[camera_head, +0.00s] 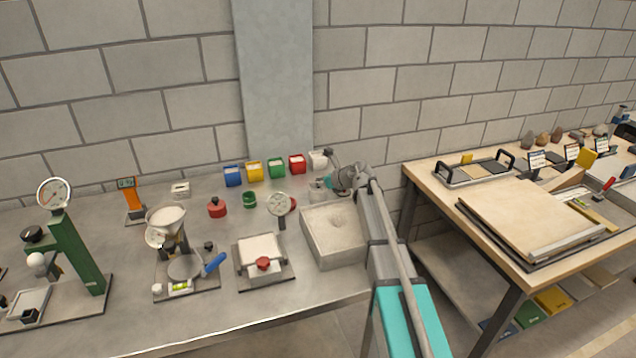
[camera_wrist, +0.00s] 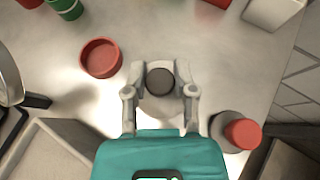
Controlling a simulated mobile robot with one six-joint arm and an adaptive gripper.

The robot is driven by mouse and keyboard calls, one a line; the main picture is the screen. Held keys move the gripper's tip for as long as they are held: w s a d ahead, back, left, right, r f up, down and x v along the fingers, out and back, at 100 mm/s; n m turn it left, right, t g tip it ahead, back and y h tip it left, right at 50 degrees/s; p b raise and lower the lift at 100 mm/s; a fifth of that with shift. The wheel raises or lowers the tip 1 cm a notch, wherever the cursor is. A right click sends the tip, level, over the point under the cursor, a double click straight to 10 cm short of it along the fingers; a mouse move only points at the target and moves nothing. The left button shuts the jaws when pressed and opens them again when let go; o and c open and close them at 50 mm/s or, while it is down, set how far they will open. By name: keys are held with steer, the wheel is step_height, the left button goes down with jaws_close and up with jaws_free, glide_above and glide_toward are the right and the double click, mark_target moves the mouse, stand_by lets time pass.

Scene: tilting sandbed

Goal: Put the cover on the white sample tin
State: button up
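My gripper (camera_wrist: 160,80) points down at the back of the grey bench, close to the wall. In the wrist view its two fingers are shut on a dark grey knob (camera_wrist: 160,84), one on each side. A pale round cover shows under the knob, partly hidden by the fingers. In the head view the white tin (camera_head: 316,190) stands at the gripper's tip (camera_head: 331,183). The fingers hide much of it, so I cannot tell whether the cover touches the tin's rim.
A red open tin (camera_wrist: 101,57) stands left of my gripper, with a green tin (camera_wrist: 65,6) further back. A grey cylinder with a red top (camera_wrist: 240,133) is close on the right. The sand box (camera_head: 333,236) lies in front; coloured bins (camera_head: 255,172) line the wall.

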steer(key=o, duration=0.4)
steer(key=shift+o, duration=0.2)
steer(key=shift+r, duration=0.15)
step_height(320, 180, up, 8)
steer(key=p, duration=0.8)
steer(key=s+a, duration=0.2)
steer(key=a, duration=2.9)
steer(key=shift+a+f, duration=0.15)
steer(key=shift+f, duration=0.2)
